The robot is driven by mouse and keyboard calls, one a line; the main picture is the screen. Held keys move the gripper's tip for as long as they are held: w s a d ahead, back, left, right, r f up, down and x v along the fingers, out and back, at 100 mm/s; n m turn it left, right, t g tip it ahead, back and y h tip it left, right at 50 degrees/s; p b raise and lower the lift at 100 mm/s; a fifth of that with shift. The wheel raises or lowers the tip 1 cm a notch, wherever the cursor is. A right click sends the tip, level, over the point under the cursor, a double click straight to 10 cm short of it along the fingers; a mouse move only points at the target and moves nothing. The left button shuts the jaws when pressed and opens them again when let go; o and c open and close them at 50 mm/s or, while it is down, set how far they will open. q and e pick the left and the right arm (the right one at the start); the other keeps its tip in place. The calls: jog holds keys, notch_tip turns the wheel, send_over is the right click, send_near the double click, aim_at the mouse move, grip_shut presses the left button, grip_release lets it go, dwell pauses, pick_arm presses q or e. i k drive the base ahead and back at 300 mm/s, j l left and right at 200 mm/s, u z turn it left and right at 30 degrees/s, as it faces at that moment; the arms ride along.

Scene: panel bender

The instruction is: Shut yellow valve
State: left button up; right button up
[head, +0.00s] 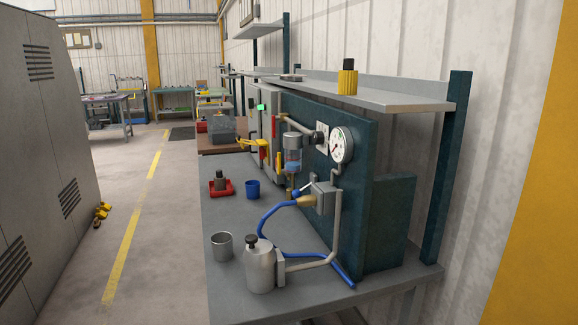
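A yellow lever-like part (256,143), which looks like the yellow valve handle, sticks out to the left from the teal panel (352,115) on the workbench. It lies roughly level, beside red parts on the panel's left side. It is small in the view, and I cannot tell how far it is turned. Neither of my grippers is in view.
The panel carries a pressure gauge (341,145), a clear filter bowl (293,160) and a blue hose (270,220).

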aim_at(280, 171)
jog(key=i+j+u, duration=0.2)
jog(key=i+j, duration=0.7)
jog(key=j, duration=0.3)
jog(key=i+j+u, duration=0.15)
jog(key=i+j, duration=0.8)
jog(key=j, duration=0.1)
